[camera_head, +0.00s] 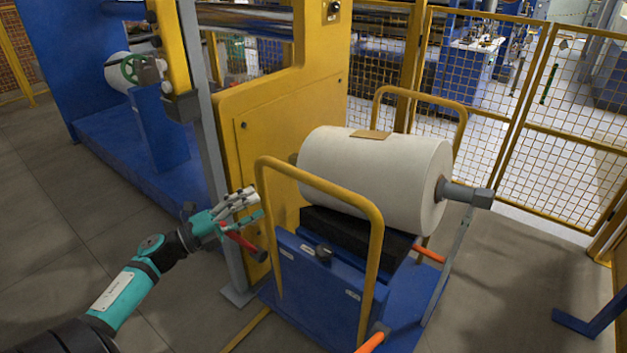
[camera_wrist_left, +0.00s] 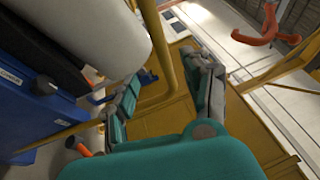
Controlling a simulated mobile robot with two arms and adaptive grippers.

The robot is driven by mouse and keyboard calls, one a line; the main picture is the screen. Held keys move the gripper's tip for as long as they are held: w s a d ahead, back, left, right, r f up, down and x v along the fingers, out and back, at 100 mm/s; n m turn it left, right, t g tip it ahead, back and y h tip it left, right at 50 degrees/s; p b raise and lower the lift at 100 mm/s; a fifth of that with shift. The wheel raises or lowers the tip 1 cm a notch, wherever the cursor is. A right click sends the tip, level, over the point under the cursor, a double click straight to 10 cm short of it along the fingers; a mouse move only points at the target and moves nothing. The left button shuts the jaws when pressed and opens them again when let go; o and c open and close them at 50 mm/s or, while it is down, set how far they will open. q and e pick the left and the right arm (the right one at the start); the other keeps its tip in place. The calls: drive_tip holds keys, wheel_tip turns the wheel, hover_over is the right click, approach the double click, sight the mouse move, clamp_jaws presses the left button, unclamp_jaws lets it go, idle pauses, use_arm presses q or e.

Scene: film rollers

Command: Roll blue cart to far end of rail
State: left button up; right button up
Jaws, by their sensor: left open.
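The blue cart (camera_head: 315,285) stands on the floor at the centre right in the head view, with yellow tubular handles (camera_head: 330,185) at its ends. It carries a large white film roll (camera_head: 375,175) on a black cradle. My left gripper (camera_head: 250,204) is open and empty, beside the near handle on its left. In the left wrist view the open fingers (camera_wrist_left: 163,98) frame a curved yellow bar (camera_wrist_left: 163,50); contact with it cannot be told. The roll (camera_wrist_left: 95,35) and the cart's blue side (camera_wrist_left: 35,112) show at left there. My right gripper is not in view.
A yellow machine frame (camera_head: 285,120) with a grey post (camera_head: 232,240) stands behind my gripper. A yellow mesh fence (camera_head: 570,130) closes off the back right. A thin yellow floor strip (camera_head: 247,330) runs beside the cart. The grey floor at left is clear.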

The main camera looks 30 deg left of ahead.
sight(303, 182)
use_arm(q)
drive_tip(key=p+x, duration=0.2)
drive_tip(key=x, duration=1.3)
clamp_jaws()
drive_tip(key=shift+f, duration=0.1)
